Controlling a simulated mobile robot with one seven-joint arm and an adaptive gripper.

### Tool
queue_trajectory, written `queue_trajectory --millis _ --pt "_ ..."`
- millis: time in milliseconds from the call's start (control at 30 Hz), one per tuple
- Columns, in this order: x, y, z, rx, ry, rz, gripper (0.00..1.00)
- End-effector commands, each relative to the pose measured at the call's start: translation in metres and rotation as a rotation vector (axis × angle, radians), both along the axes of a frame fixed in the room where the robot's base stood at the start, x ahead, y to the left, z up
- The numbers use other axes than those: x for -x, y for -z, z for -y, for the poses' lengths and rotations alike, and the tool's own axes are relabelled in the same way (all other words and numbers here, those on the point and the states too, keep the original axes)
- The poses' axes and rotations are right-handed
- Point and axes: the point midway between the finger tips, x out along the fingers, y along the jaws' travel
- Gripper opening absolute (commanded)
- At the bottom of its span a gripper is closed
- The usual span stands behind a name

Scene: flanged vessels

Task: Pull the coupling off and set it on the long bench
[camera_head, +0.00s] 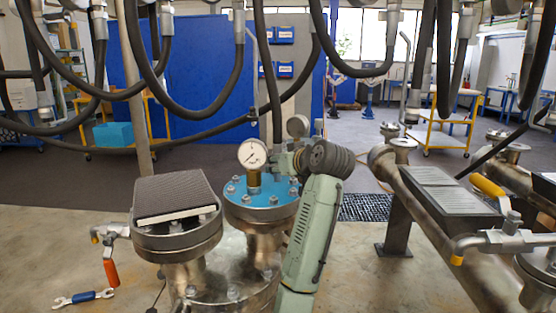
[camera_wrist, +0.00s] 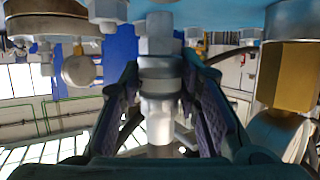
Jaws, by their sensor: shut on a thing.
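The coupling (camera_wrist: 160,85) is a silver metal fitting with a hex nut and a pale round end. In the wrist view it stands between the two dark fingers of my gripper (camera_wrist: 161,105), which are closed on its sides. In the head view my gripper (camera_head: 287,161) reaches in at the right of the blue flange lid (camera_head: 262,209), beside the pressure gauge (camera_head: 252,154). The coupling is mostly hidden there, where a black hose (camera_head: 268,80) hangs down. I cannot tell whether it is still seated. Blue-topped benches (camera_head: 500,95) stand far back right; which is the long bench is unclear.
A vessel with a grey ribbed pad (camera_head: 175,195) stands close left. A large pipe with a grey grating (camera_head: 450,190) runs at the right. Several black hoses hang across the top. A yellow cart (camera_head: 440,125) stands behind, with open floor before it. A wrench (camera_head: 84,297) lies front left.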

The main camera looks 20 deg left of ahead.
Motion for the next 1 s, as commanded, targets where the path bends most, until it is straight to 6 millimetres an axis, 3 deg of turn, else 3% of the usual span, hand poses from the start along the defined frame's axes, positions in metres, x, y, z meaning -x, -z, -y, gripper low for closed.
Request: queue_trajectory --millis 433,1000 --pt "0.000 -0.006 0.000 -0.001 0.001 0.003 0.00" --pt "0.000 -0.034 0.000 -0.001 0.000 0.002 0.00"
